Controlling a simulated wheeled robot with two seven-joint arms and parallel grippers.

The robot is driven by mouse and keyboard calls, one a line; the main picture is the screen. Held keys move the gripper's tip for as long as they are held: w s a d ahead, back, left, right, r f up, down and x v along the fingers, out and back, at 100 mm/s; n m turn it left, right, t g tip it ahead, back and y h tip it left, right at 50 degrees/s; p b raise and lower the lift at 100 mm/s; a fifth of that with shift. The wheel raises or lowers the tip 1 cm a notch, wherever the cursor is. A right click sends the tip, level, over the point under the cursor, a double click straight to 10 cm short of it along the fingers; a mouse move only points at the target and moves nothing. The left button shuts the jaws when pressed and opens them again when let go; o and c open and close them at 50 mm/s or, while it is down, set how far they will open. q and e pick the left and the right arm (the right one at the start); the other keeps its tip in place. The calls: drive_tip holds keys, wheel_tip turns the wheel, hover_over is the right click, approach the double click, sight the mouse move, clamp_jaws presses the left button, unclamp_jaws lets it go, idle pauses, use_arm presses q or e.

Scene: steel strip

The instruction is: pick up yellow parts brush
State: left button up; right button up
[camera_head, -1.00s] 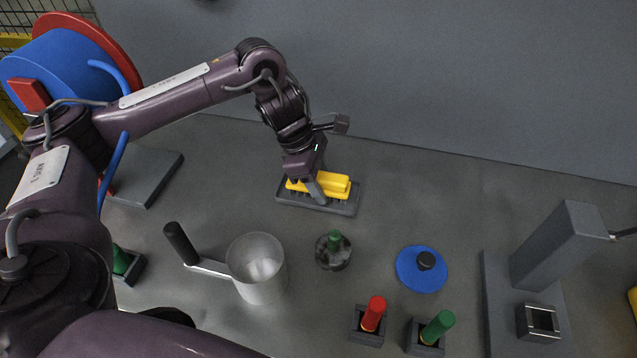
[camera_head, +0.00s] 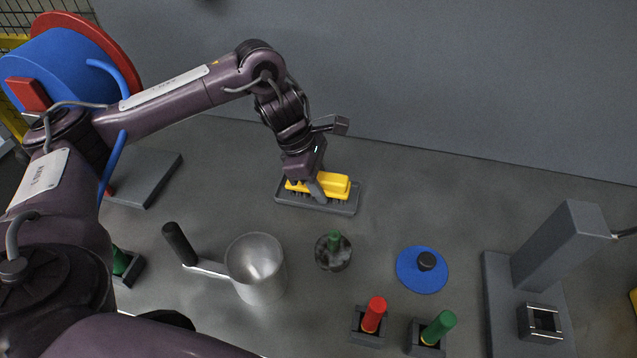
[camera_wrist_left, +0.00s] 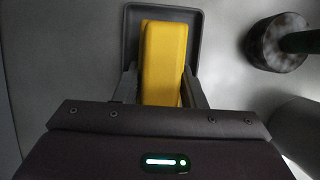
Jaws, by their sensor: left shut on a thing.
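The yellow parts brush (camera_head: 333,186) lies on a dark grey tray (camera_head: 344,208) near the middle of the table. My left gripper (camera_head: 315,190) reaches down over it and is shut on its left part. In the left wrist view the yellow brush (camera_wrist_left: 163,62) sits between the two fingers of my left gripper (camera_wrist_left: 158,88), with the tray's rim (camera_wrist_left: 192,20) around its far end. The brush appears to be still at the tray; I cannot tell any gap beneath it. The right gripper does not show.
A metal cup with a black handle (camera_head: 256,270), a dark round pot with a green knob (camera_head: 333,252), and a blue disc (camera_head: 422,270) stand nearer. Red (camera_head: 374,314) and green (camera_head: 438,327) handles stand in holders at the front. A grey stand (camera_head: 556,250) is at right.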

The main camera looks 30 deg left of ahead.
sight(323, 176)
use_arm(q)
drive_tip(key=shift+r+p, duration=0.45)
drive_tip(key=shift+p, duration=0.05)
drive_tip(key=shift+w+r, duration=0.1)
drive_tip(key=shift+r, duration=0.3)
wheel_tip(323, 176, up, 19)
drive_tip(key=p, duration=0.6)
drive_tip(key=shift+f, duration=0.1)
drive_tip(key=o, duration=0.4)
drive_tip(key=shift+c, duration=1.2)
drive_tip(key=shift+d, duration=0.15)
